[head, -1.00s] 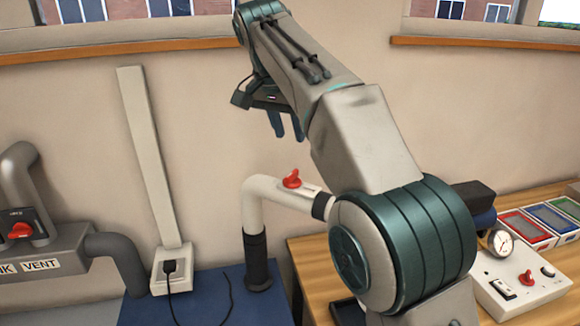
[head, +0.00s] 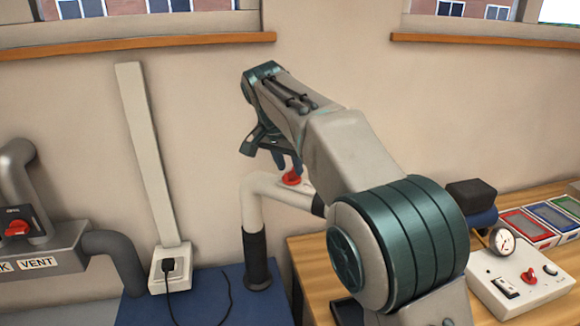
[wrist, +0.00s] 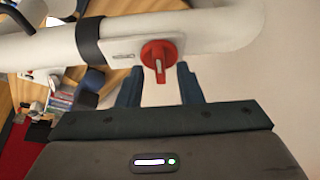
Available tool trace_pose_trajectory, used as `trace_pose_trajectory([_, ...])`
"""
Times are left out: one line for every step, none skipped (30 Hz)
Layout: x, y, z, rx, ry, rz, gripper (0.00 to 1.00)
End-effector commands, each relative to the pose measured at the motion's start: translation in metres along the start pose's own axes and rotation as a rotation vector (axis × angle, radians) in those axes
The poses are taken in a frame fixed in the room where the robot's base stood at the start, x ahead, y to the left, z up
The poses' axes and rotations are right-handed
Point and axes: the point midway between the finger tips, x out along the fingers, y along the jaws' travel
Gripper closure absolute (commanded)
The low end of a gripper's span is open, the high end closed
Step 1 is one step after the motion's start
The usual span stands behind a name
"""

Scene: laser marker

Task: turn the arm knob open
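The arm knob (head: 292,178) is a red knob on the white elbowed pipe (head: 262,188). In the wrist view the red knob (wrist: 158,60) sits on a white plate with a small dark label, its pale pointer mark running roughly up and down the picture. My gripper (head: 288,163) points down just above the knob in the head view. In the wrist view my gripper (wrist: 161,72) is open, with one dark blue finger on each side below the knob. The knob lies at the gap, just past the fingertips; I see no contact.
A grey vent box with another red knob (head: 17,228) stands at the left. On the wooden desk at the right are a gauge (head: 503,241), a white control box (head: 520,292) and coloured trays (head: 527,227).

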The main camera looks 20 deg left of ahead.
Motion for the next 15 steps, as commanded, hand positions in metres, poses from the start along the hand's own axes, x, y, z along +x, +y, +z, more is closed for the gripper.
trace_pose_trajectory([0.0038, 0.0002, -0.0001, 0.000, 0.000, 0.000, 0.67])
trace_pose_trajectory([0.0055, 0.0001, -0.0002, 0.001, 0.000, 0.000, 0.67])
trace_pose_trajectory([0.0073, 0.0002, -0.0001, 0.001, 0.000, 0.000, 0.67])
trace_pose_trajectory([0.0082, 0.0002, -0.0001, 0.001, 0.000, 0.000, 0.67])
trace_pose_trajectory([0.0089, 0.0003, 0.0000, 0.001, 0.000, 0.000, 0.67])
trace_pose_trajectory([0.0094, 0.0002, 0.0000, 0.001, 0.000, 0.000, 0.67])
trace_pose_trajectory([0.0095, 0.0002, 0.0000, 0.001, 0.000, 0.000, 0.67])
trace_pose_trajectory([0.0096, 0.0002, 0.0000, 0.001, 0.000, 0.000, 0.67])
trace_pose_trajectory([0.0095, 0.0002, 0.0000, 0.001, 0.000, 0.000, 0.67])
trace_pose_trajectory([0.0095, 0.0002, -0.0001, 0.001, 0.000, 0.000, 0.67])
trace_pose_trajectory([0.0094, 0.0002, -0.0001, 0.001, 0.000, 0.000, 0.67])
trace_pose_trajectory([0.0094, 0.0002, -0.0001, 0.001, 0.000, 0.000, 0.67])
trace_pose_trajectory([0.0094, 0.0002, -0.0001, 0.001, 0.000, 0.000, 0.76])
trace_pose_trajectory([0.0094, 0.0002, -0.0001, 0.001, 0.000, 0.000, 0.84])
trace_pose_trajectory([0.0093, 0.0001, -0.0001, 0.000, 0.000, -0.001, 0.95])
